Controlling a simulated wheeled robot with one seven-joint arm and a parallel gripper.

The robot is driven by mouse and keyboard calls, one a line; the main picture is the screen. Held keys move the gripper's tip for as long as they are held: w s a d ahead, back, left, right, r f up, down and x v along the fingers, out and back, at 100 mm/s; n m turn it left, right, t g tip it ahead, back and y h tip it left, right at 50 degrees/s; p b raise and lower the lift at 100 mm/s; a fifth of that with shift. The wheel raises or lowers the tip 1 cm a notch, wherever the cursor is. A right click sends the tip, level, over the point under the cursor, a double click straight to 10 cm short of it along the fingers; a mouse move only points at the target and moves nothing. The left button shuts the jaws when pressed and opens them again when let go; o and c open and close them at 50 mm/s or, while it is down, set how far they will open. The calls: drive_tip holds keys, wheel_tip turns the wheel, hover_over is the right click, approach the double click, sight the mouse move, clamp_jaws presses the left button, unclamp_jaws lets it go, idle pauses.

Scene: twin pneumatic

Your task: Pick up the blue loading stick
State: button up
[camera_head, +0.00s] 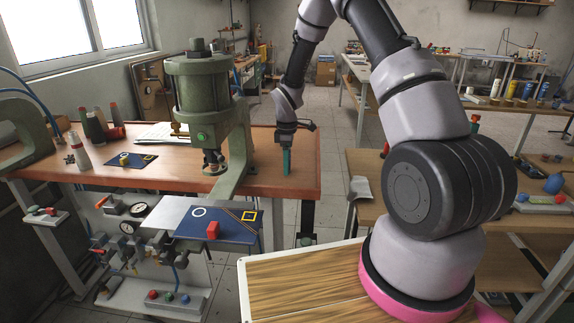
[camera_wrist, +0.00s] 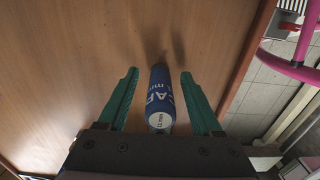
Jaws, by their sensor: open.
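The blue loading stick (camera_wrist: 159,92) shows in the wrist view as a blue cylinder with white lettering and a pale end face towards the camera. It stands on the wooden bench top, between the two green fingers of my gripper (camera_wrist: 160,88). The fingers are open, with a gap on both sides of the stick. In the head view my gripper (camera_head: 287,162) points down at the right end of the bench, and the stick is hidden there behind the fingers.
A green press (camera_head: 200,100) stands on the bench (camera_head: 262,180) left of my gripper. Several bottles stand at the far left. The bench's right edge is close to my gripper.

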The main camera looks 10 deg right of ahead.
clamp_jaws()
wheel_tip(320, 180, up, 10)
idle(0.7)
